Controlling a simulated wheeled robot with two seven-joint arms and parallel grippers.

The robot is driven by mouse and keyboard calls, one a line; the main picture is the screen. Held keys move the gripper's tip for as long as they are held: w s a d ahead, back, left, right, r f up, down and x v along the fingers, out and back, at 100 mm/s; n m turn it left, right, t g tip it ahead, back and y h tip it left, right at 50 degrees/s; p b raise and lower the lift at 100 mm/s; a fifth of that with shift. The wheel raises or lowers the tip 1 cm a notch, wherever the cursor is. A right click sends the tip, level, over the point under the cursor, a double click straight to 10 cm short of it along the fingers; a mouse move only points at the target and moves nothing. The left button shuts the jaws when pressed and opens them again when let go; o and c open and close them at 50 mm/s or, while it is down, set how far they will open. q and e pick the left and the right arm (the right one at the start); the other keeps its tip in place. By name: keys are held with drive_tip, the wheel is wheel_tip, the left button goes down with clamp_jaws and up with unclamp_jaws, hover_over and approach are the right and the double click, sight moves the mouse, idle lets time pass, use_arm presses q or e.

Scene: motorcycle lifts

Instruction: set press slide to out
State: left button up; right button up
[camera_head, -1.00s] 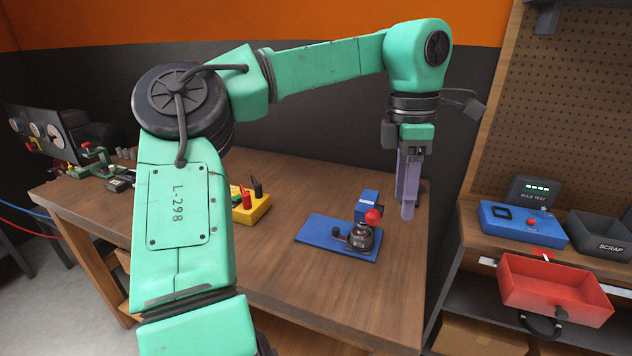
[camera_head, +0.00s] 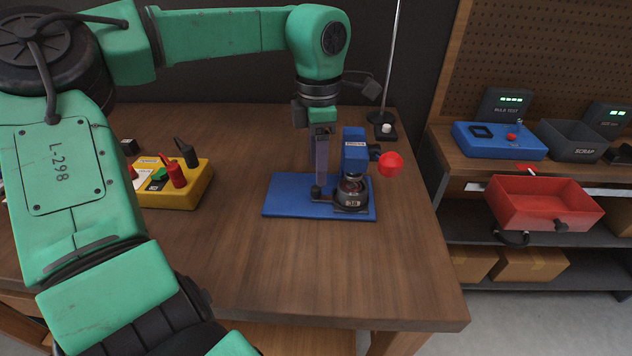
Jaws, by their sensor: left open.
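The press is a blue column (camera_head: 355,150) with a red ball knob (camera_head: 391,164) at its right, standing on a flat blue base plate (camera_head: 285,197) on the bench. A dark round piece (camera_head: 351,198) sits low under the column, with a black knob (camera_head: 316,192) on its left. I take this to be the slide; which position it is in I cannot tell. My left gripper (camera_head: 321,180) points down just left of the column, above the plate and near the black knob. It is open; whether it touches anything is unclear. My right gripper is not in view.
A yellow box (camera_head: 183,195) with red and black posts stands left on the wooden bench (camera_head: 290,270). A thin stand (camera_head: 384,128) is behind the press. The bench front is clear.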

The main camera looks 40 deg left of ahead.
sight(316, 187)
use_arm(q)
drive_tip(key=f, duration=0.5)
drive_tip(key=shift+a, duration=0.2)
drive_tip(key=shift+d+f, duration=0.15)
drive_tip(key=shift+f, duration=0.1)
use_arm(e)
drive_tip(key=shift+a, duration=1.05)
use_arm(q)
clamp_jaws()
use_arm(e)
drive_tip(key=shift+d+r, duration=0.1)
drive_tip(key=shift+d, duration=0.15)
use_arm(q)
drive_tip(key=shift+r, duration=0.1)
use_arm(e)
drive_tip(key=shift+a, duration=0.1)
